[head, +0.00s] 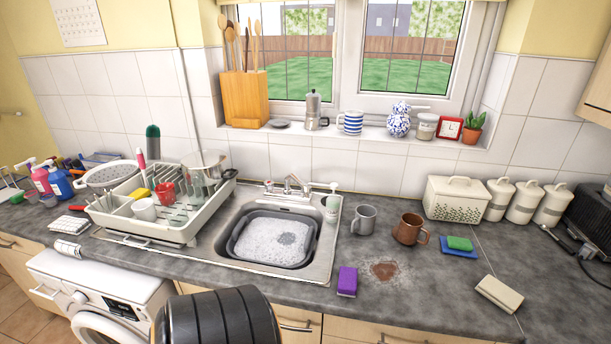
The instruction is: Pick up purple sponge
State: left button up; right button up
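The purple sponge (348,281) lies on the dark grey countertop, just right of the sink and close to the counter's front edge. A brown stain (384,270) is on the counter to its right. Nothing holds the sponge, and all of its top shows. A black ribbed rounded part, seemingly of my own body, stands at the bottom of the view, left of the sponge. Neither of my grippers shows in the head view.
The sink (325,247) holds a grey basin (235,250) of suds. A grey mug (364,220) and a brown mug (409,229) stand behind the sponge. A green sponge (460,243) and a folded cream cloth (499,294) lie right. A dish rack (150,226) stands left.

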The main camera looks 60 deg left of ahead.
aim_at(348, 276)
jog(key=u, duration=1.6)
